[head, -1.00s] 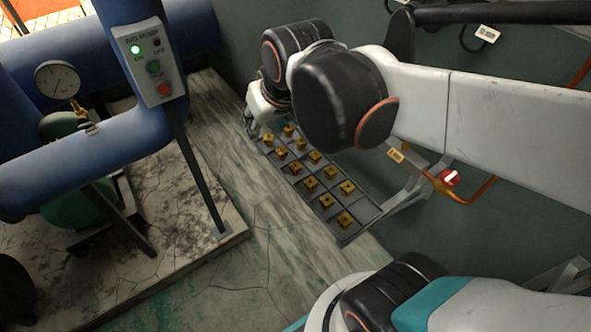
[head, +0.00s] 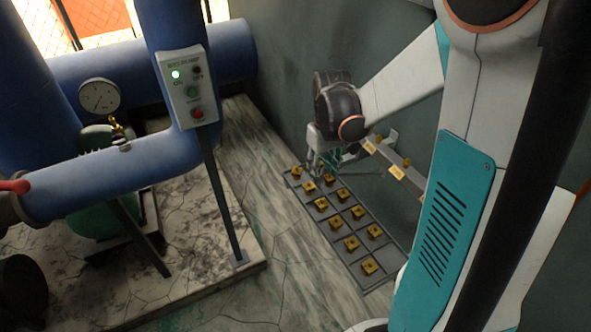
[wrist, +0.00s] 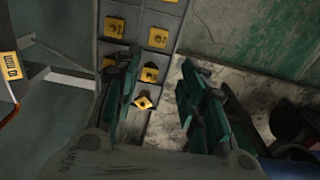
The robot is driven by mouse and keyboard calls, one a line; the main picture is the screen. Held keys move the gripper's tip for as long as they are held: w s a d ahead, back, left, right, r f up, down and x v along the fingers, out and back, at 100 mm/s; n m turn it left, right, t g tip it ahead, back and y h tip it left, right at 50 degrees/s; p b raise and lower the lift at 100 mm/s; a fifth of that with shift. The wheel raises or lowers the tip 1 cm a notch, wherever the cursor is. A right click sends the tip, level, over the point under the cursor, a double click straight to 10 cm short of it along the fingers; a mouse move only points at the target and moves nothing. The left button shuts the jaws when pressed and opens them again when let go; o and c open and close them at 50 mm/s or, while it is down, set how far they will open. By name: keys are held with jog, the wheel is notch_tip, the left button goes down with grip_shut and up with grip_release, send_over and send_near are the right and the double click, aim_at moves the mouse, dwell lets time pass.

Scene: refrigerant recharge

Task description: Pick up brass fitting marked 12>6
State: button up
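Several square brass fittings sit in a grey compartment tray (head: 391,252) on the floor by the wall. One nearer brass fitting (head: 369,266) sits at its front end. Their markings are too small to read, so I cannot tell which is 12>6. My gripper (head: 322,160) is over the far end of the tray. In the wrist view, my gripper (wrist: 160,76) is open, its dark green fingers apart. A brass fitting (wrist: 149,74) shows in the gap, and another fitting (wrist: 143,101), seemingly tilted, lies nearer the palm. No fitting is visibly gripped.
A control box (head: 187,88) with a green light stands on a post left of the tray. Blue pipes (head: 90,185) and a pressure gauge (head: 99,96) are farther left. A wall shelf with yellow labels (head: 397,172) runs close to the tray's right side.

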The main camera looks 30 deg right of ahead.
aim_at(322, 200)
jog(key=f+b, duration=0.1)
jog(key=f, duration=0.2)
jog(key=f+b, duration=0.1)
jog(key=f, duration=0.2)
jog(key=f+b, duration=0.1)
jog(key=f, duration=0.2)
jog(key=shift+s+d+f, duration=0.1)
jog(key=shift+d+f, duration=0.15)
jog(key=shift+f, duration=0.05)
notch_tip(322, 200, down, 5)
jog(key=b, duration=0.3)
jog(key=shift+f, duration=0.1)
grip_shut()
